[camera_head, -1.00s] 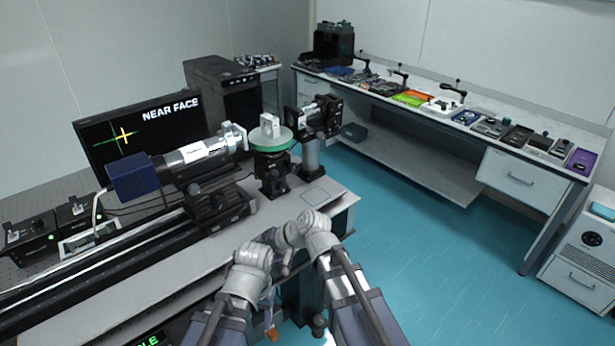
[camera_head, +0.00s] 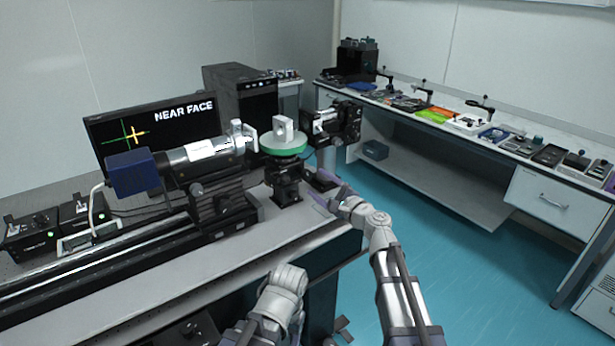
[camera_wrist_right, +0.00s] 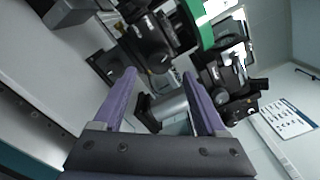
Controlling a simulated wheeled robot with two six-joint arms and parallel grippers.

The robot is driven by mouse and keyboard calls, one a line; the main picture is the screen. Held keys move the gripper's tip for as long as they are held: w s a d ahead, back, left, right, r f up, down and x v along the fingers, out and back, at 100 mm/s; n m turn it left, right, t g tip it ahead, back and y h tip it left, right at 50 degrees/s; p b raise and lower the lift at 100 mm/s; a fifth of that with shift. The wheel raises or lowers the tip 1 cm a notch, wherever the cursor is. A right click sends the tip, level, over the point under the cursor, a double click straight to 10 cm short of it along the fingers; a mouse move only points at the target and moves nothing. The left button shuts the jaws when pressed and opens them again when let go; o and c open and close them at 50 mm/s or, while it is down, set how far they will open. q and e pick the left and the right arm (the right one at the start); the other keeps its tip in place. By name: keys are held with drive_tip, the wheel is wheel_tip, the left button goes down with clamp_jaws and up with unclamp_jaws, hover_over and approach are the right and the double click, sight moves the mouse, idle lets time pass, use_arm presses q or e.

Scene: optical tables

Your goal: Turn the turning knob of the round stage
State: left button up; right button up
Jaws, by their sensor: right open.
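The round stage has a green-rimmed disc (camera_head: 284,147) on a black mount (camera_head: 286,184) at the right end of the bench. A clear-white block (camera_head: 284,129) stands on the disc. In the right wrist view the green rim (camera_wrist_right: 197,22) shows at the top, with a dark mount and a small round knob (camera_wrist_right: 159,64) below it. My right gripper (camera_head: 317,188) is open beside the mount, to its right. In the wrist view its two purple fingers (camera_wrist_right: 160,74) are spread, with the knob just beyond the tips and nothing held. I cannot tell any contact. My left gripper is hidden below its forearm.
A barrel-shaped instrument with a blue end (camera_head: 132,172) lies left of the stage. A black optic mount (camera_head: 337,124) stands behind right. A monitor (camera_head: 150,122) reads "NEAR FACE". Free bench surface lies in front of the stage; a side bench (camera_head: 440,125) is at the right.

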sight(309, 177)
drive_tip(key=x, duration=0.7)
drive_tip(key=shift+s, duration=0.1)
clamp_jaws()
idle(0.4)
